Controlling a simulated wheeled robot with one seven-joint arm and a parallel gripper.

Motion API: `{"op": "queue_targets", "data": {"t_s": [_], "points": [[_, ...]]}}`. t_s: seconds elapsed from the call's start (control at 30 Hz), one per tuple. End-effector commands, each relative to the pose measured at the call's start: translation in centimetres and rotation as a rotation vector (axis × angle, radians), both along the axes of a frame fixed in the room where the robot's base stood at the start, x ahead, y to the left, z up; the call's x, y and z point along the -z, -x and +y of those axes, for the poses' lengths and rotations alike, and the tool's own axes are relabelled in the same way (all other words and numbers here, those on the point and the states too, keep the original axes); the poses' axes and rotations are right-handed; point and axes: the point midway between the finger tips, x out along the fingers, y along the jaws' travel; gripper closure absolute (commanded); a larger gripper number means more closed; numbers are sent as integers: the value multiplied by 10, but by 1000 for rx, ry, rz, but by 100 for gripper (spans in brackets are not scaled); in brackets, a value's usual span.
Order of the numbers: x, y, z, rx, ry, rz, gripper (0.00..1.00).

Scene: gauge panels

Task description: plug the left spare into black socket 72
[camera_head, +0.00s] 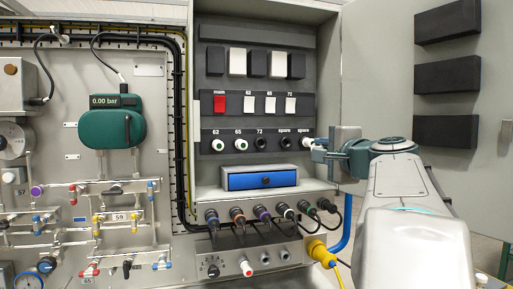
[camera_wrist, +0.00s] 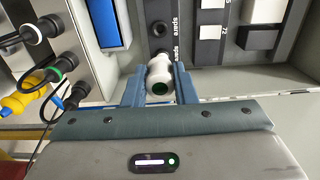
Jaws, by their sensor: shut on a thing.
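My gripper (camera_head: 313,145) is at the right end of the socket row, shut on a white plug (camera_head: 306,143) by the right socket marked spare. In the wrist view the plug (camera_wrist: 158,76), with a dark green end, sits between the two blue fingers (camera_wrist: 158,88). I cannot tell whether it is seated in the socket behind it. The left spare socket (camera_head: 287,143) is black and empty; it also shows in the wrist view (camera_wrist: 160,28). Black socket 72 (camera_head: 260,144) is empty, left of the spare sockets.
White plugs with green centres sit in sockets 62 (camera_head: 218,145) and 65 (camera_head: 241,144). A blue drawer (camera_head: 245,181) juts out below the row. Switches, one red (camera_head: 220,103), are above. Several cables (camera_head: 262,214) hang below. The cabinet door (camera_head: 400,70) stands open at the right.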

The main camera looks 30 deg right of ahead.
Motion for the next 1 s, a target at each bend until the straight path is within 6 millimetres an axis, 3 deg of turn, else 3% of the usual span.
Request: {"op": "queue_targets", "data": {"t_s": [0.27, 0.57, 0.87, 1.0], "points": [[0, 17, 4, 0, 0, 0, 100], [0, 17, 5, 0, 0, 0, 100], [0, 11, 29, -2, 1, -1, 100], [0, 10, 30, 0, -1, 0, 100]]}}
